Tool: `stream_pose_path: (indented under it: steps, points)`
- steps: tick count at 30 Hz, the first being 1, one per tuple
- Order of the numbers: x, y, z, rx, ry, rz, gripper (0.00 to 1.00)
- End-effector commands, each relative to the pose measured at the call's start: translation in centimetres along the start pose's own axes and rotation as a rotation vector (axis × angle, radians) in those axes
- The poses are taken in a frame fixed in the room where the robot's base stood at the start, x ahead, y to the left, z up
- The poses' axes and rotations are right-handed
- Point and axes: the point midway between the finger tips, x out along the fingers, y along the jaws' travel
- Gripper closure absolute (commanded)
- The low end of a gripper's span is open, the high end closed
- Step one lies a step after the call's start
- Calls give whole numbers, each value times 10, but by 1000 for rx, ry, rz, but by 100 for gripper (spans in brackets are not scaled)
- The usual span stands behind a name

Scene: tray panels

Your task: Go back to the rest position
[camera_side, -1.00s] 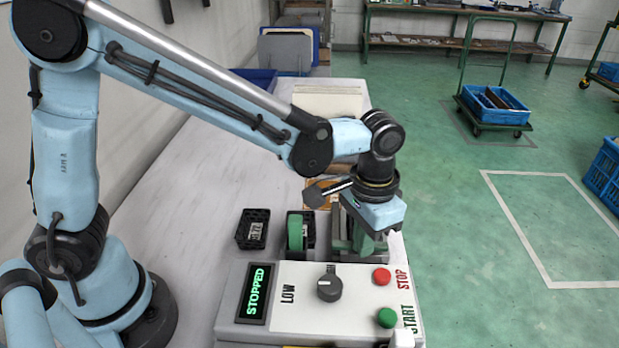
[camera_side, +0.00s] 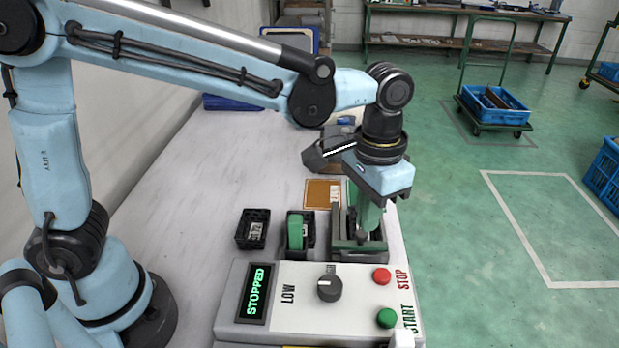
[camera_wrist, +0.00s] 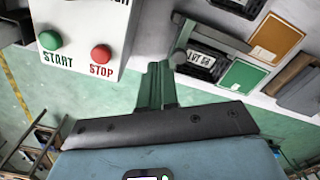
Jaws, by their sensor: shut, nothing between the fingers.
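My gripper (camera_side: 366,232) hangs from the wrist, its green fingers pointing down in front of the green-grey fixture (camera_side: 345,246) on the right of the table. In the side view its fingertips overlap the fixture, so I cannot tell the gap between them. In the wrist view my gripper (camera_wrist: 157,68) shows its two green fingers together, with nothing held between them. My arm reaches out high from the left.
The control panel (camera_side: 305,275) stands in front, with a STOPPED display (camera_side: 256,290), knob (camera_side: 330,288), red STOP (camera_side: 382,276) and green START (camera_side: 387,318) buttons. Black trays (camera_side: 252,229) and an orange panel (camera_side: 316,194) lie behind it. The left of the table is clear.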

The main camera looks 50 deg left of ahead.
Motion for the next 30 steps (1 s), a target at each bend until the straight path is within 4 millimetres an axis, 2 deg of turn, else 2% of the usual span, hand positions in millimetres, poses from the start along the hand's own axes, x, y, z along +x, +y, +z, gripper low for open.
stream_pose_path:
  steps: [6, 10, 20, 24, 30]
  points:
    - [0, -1, 0, -1, 2, 0, 100]
    - [-5, -12, 5, -17, 34, 6, 100]
    - [-24, -82, 44, -121, 273, 14, 100]
    - [-24, -108, 65, -166, 384, -3, 100]
    - [-18, -137, 91, -222, 526, -44, 100]
